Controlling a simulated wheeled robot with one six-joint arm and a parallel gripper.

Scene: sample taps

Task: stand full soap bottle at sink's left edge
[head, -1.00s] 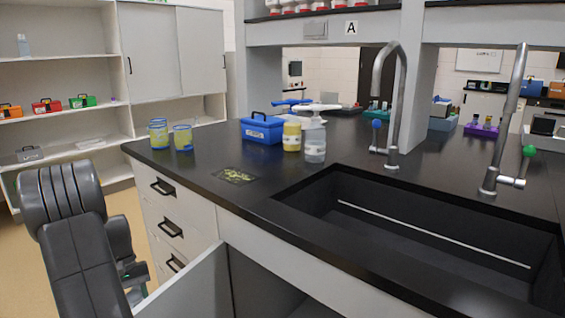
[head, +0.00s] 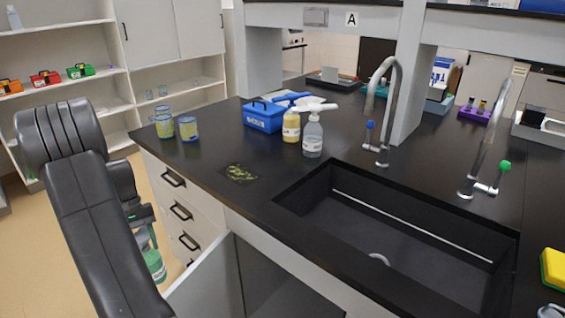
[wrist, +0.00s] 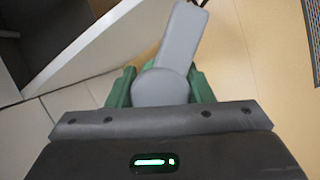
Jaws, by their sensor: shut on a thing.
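My gripper (head: 143,222) hangs below the dark arm at the left, beside the counter and over the floor. The arm hides part of the bottle. In the wrist view the bottle's grey pump top (wrist: 162,87) sits between the green-sided fingers. The black sink (head: 395,245) is set into the counter, right of the gripper. Its left edge (head: 274,198) is bare. A clear pump bottle (head: 312,140) and a yellow pump bottle (head: 291,128) stand behind the sink's left end.
A patterned yellow-green patch (head: 239,174) lies on the counter left of the sink. A blue box (head: 264,117) and yellow-green cups (head: 188,129) stand behind it. Taps (head: 383,120) rise behind the sink. An open cabinet door (head: 205,285) juts out below the counter near the bottle.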

